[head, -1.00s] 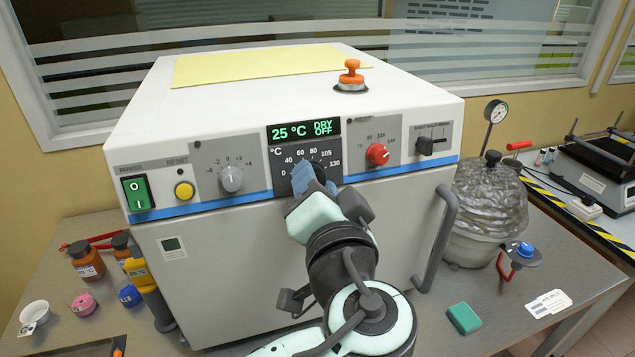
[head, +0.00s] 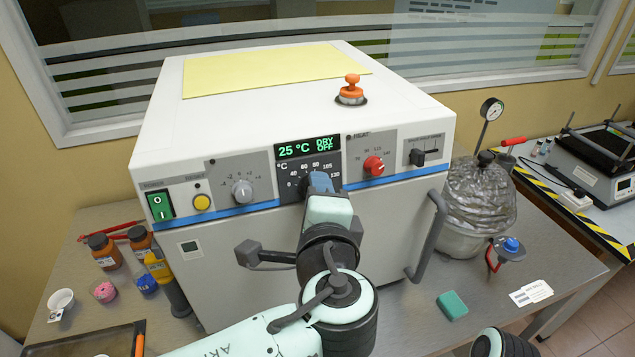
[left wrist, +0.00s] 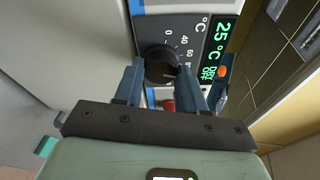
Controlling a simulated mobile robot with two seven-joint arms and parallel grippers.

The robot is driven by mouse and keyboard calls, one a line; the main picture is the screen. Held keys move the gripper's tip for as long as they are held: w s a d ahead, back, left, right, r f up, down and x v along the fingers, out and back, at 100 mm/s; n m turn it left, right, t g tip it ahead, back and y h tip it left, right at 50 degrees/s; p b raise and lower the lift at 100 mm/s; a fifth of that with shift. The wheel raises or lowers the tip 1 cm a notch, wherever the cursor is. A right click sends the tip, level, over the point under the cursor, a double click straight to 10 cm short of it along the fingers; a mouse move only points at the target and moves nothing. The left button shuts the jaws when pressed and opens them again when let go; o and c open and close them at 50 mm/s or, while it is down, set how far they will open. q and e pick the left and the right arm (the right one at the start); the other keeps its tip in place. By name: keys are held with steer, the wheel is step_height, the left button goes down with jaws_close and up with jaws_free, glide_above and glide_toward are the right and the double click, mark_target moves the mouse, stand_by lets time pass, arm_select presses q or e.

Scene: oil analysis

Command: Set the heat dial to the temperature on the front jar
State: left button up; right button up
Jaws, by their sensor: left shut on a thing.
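The black heat dial (left wrist: 160,62) sits on the oven's front panel, with a printed scale from 0 to 130. My left gripper (left wrist: 161,88) has its fingers on either side of the dial and is shut on it. In the head view my left gripper (head: 320,184) covers most of the dial, so its setting is hidden there. The green display (head: 308,147) above reads 25 °C, DRY OFF. Brown jars (head: 105,252) with labels stand left of the oven. Their label figures are too small to read. My right gripper is not in view.
The white oven (head: 270,95) fills the middle, with a grey door handle (head: 428,238) at right. A red knob (head: 374,165) is right of the dial and a grey knob (head: 242,191) left. A green block (head: 452,305) lies on the table.

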arm_select(q)
steer(key=shift+r+m+g+p, duration=0.1)
steer(key=shift+m+g+p, duration=0.6)
steer(key=shift+m+p, duration=1.95)
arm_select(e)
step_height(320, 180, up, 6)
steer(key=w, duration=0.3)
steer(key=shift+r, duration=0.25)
arm_select(q)
steer(key=o, duration=1.1)
steer(key=shift+c, duration=0.2)
steer(key=b+v, duration=0.1)
steer(key=v, duration=1.2)
steer(key=shift+s, duration=0.2)
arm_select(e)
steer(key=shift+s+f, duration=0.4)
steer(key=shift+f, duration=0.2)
